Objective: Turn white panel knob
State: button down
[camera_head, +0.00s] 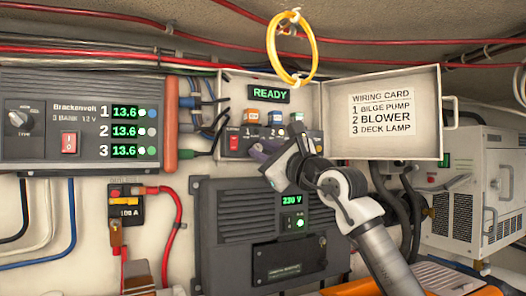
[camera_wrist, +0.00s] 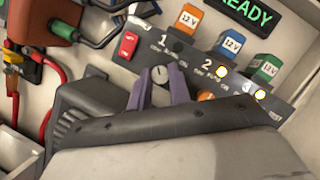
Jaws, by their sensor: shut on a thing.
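The switch panel (camera_head: 228,143) sits in an open box under a green READY display (camera_head: 269,93). In the wrist view, the white knob (camera_wrist: 160,73) is below the number 1, between the two purple fingers of my gripper (camera_wrist: 160,84). The fingers are shut on it, one on each side. The knob's face and pointer line show, but its exact setting is hard to read. In the head view, my gripper (camera_head: 260,152) reaches the panel's lower edge from the right and hides the knob. An orange knob (camera_wrist: 205,95) is just right of the fingers.
Coloured 12 V blocks and a red rocker switch (camera_wrist: 129,45) are near the fingers. Lamps glow by 2 (camera_wrist: 221,71) and 3. The open lid (camera_head: 430,120) carries a wiring card. A dark 230 V unit (camera_head: 222,235) is below, and a charger (camera_head: 60,150) is left.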

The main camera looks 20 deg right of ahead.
jog(key=shift+n, duration=0.6)
jog(key=shift+g, duration=0.3)
jog(key=c, duration=1.3)
grip_release()
jog(key=shift+d+y, duration=0.1)
jog(key=shift+y, duration=0.2)
jog(key=shift+s+d+f, duration=0.15)
jog(key=shift+s+f, duration=0.05)
jog(key=shift+s, duration=0.1)
jog(key=b+v, duration=0.6)
jog(key=v, duration=0.7)
jog(key=shift+s, duration=0.15)
